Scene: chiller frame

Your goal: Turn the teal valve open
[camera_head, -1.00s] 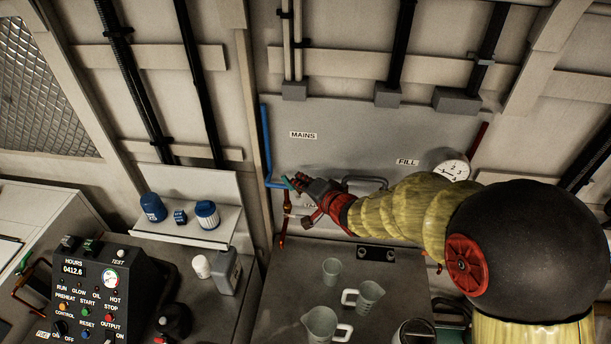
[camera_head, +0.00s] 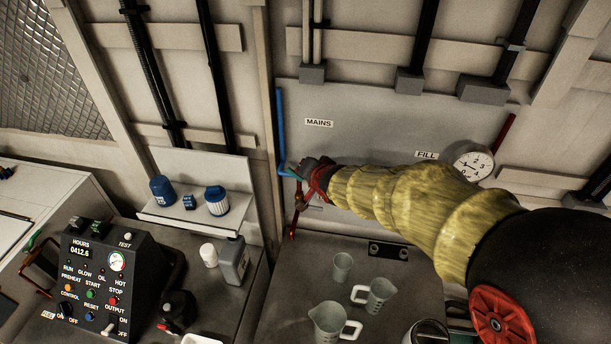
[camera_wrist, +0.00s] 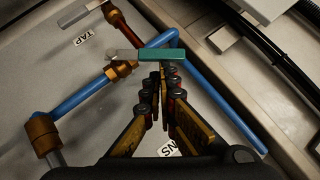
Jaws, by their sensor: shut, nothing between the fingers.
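The teal valve handle (camera_wrist: 160,54) is a flat lever with a grey inner end, in the upper middle of the wrist view. It reaches right from a brass fitting (camera_wrist: 118,70) on the blue pipe (camera_wrist: 85,98), at a slant to that pipe. My gripper (camera_wrist: 160,80) is shut and empty, its fingertips just below the teal sleeve in the picture; I cannot tell whether they touch it. In the head view my gripper (camera_head: 302,172) is at the panel by the upright blue pipe (camera_head: 281,130), and my arm hides most of the valve.
Another pale lever (camera_wrist: 80,14) sits by the TAP label (camera_wrist: 84,38). Cups (camera_head: 330,322) stand on the counter below.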

